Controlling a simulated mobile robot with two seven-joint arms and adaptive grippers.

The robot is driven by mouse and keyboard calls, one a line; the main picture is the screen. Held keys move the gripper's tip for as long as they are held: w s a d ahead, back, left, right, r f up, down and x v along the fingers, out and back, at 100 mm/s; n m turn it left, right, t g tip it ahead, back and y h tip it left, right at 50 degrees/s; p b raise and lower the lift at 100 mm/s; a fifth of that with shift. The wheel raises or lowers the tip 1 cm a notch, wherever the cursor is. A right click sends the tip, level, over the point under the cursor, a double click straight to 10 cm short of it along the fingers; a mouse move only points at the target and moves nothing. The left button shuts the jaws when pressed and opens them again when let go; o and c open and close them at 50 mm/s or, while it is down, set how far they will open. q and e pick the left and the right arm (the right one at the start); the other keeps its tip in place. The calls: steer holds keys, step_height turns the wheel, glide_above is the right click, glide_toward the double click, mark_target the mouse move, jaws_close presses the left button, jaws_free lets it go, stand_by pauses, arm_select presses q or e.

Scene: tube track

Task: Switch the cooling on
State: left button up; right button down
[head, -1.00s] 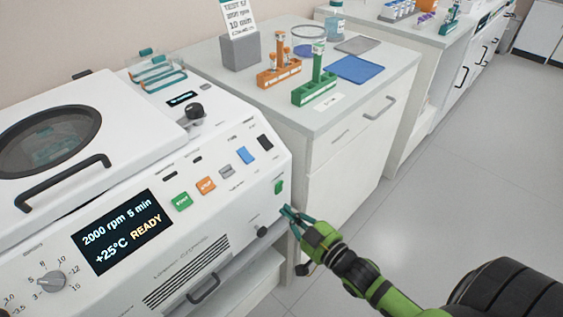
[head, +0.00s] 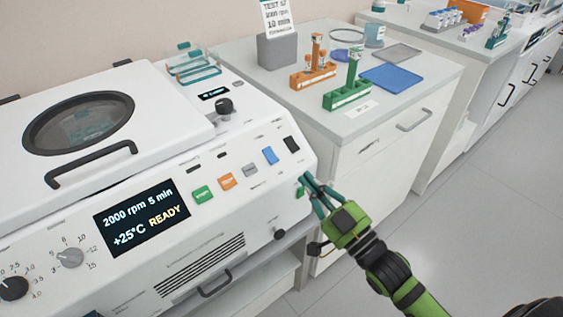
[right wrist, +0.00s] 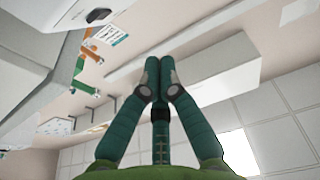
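The white centrifuge (head: 60,185) has its lid shut. Its display (head: 142,218) reads 2000 rpm 5 min, +25°C READY. On its sloped panel are a green button (head: 202,195), an orange button (head: 227,181), a grey switch (head: 250,169), a blue rocker switch (head: 269,155) and a black rocker switch (head: 291,144). Their small labels are too blurred to read, so I cannot tell which is for cooling. My right gripper (head: 305,181) is by the panel's right edge, below the black switch. Its fingers are together and empty in the right wrist view (right wrist: 160,62). My left gripper is out of view.
A counter to the right holds an orange tube rack (head: 314,76), a green tube rack (head: 347,95), a blue mat (head: 398,78) and a grey sign holder (head: 277,48). A black knob (head: 224,107) stands on the machine's top. The floor at right is clear.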

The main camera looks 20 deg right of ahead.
mark_target(271, 155)
steer(key=w+a, duration=0.1)
steer(key=w, duration=0.2)
steer(key=w+a, duration=0.1)
steer(key=w, duration=0.1)
steer(key=w+a, duration=0.1)
steer(key=w, duration=0.2)
steer(key=shift+w+f+p, duration=0.3)
steer(key=shift+f+p, duration=0.05)
steer(key=shift+p, duration=0.05)
steer(key=shift+w+a+f, duration=0.15)
steer(key=shift+w+f, duration=0.05)
steer(key=shift+f, duration=0.3)
